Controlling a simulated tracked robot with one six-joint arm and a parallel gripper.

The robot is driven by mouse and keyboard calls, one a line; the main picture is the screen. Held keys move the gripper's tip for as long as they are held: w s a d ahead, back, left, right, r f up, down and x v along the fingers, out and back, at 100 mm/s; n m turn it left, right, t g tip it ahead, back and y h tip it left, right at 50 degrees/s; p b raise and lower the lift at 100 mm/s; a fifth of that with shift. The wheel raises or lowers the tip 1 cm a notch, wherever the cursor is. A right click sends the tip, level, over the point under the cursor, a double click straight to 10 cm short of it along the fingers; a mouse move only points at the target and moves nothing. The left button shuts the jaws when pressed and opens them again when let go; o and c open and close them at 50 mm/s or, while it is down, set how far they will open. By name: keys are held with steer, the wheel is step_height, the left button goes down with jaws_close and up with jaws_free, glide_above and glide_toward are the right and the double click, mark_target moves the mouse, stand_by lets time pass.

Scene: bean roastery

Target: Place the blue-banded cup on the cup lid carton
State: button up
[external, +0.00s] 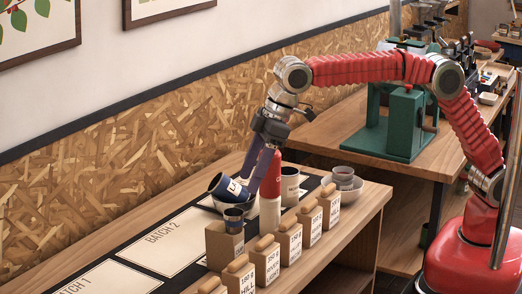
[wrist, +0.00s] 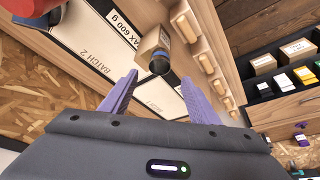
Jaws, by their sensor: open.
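The blue-banded cup (external: 233,220), small and dark, stands upright on the small brown cup lid carton (external: 224,246). In the wrist view the cup (wrist: 160,63) shows bluish around its rim, on the carton (wrist: 151,40). My gripper (external: 258,178) is open, its purple fingers pointing down, above and behind the carton in the external view. In the wrist view the cup lies just beyond and between the fingertips of my gripper (wrist: 160,78), with nothing held. The red-topped bottle partly hides the fingers in the external view.
A bowl (external: 343,182) holds another cup. Several labelled wood-topped boxes (external: 290,240) line the front edge. The batch mat (external: 175,240) is clear at left.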

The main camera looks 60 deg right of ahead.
stand_by(0.7)
steer(key=s+d+r+m+t+h, duration=0.1)
steer(key=s+d+r+m, duration=0.15)
steer(key=d, duration=1.25)
steer(key=s+d+r+m+t, duration=0.1)
steer(key=d+r+m, duration=0.15)
steer(key=d, duration=1.35)
steer(key=s+d+f+m+h, duration=0.1)
steer(key=s+d+f+m, duration=0.1)
steer(key=s+d+f, duration=0.3)
steer(key=s+d+f+m+h, duration=0.1)
steer(key=s+d+f, duration=0.4)
steer(key=s+d, duration=0.9)
steer(key=d+m, duration=0.1)
steer(key=d, duration=0.1)
steer(key=shift+d+t, duration=0.3)
steer(key=shift+d, duration=0.05)
steer(key=shift+f, duration=0.1)
